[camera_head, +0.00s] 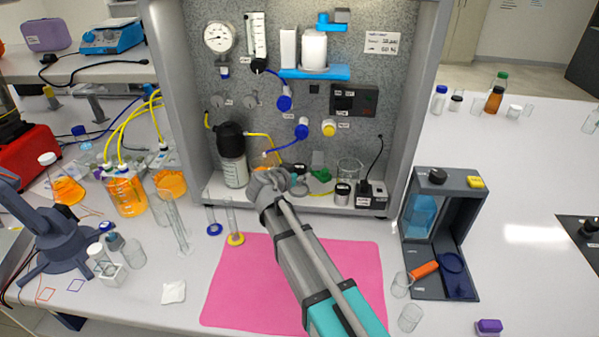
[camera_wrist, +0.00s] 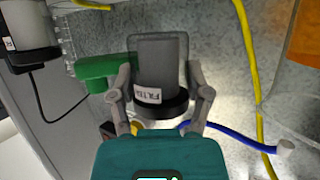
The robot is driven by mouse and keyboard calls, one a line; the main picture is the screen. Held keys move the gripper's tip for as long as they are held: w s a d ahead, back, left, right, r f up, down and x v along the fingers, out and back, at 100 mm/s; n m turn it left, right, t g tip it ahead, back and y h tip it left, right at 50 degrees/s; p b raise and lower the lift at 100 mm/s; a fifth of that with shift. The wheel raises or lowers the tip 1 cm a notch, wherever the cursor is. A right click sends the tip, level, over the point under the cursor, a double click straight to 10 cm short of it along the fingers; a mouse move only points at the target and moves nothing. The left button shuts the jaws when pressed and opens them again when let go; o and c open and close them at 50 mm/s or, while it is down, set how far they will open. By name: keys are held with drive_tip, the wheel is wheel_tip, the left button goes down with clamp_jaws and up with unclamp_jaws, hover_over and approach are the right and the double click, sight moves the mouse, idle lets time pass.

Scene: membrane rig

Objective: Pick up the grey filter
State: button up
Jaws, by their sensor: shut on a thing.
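The grey filter (camera_wrist: 158,62) is a grey block with a black round base and a white label reading roughly "FILTER". It sits between the two fingers of my gripper (camera_wrist: 160,85) in the wrist view, and the fingers are shut on its sides. In the head view my gripper (camera_head: 268,180) is at the front of the grey rig cabinet, above its base shelf. The filter is hidden there behind my gripper and arm. I cannot tell whether it still touches the rig.
A green part (camera_wrist: 100,68) is close to the left finger; a yellow tube (camera_wrist: 248,75) and blue tube (camera_wrist: 240,138) run at the right. A black-capped bottle (camera_head: 232,155) stands left of my gripper. A pink mat (camera_head: 235,290) below is mostly clear. A grey stand (camera_head: 460,220) is at right.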

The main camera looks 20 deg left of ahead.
drive_tip(key=s+d+r+p, duration=0.3)
drive_tip(key=s+r+p, duration=0.4)
drive_tip(key=s, duration=0.5)
drive_tip(key=shift+s+r+p, duration=0.35)
drive_tip(key=shift+r+p, duration=0.05)
drive_tip(key=shift+r, duration=0.5)
idle(0.3)
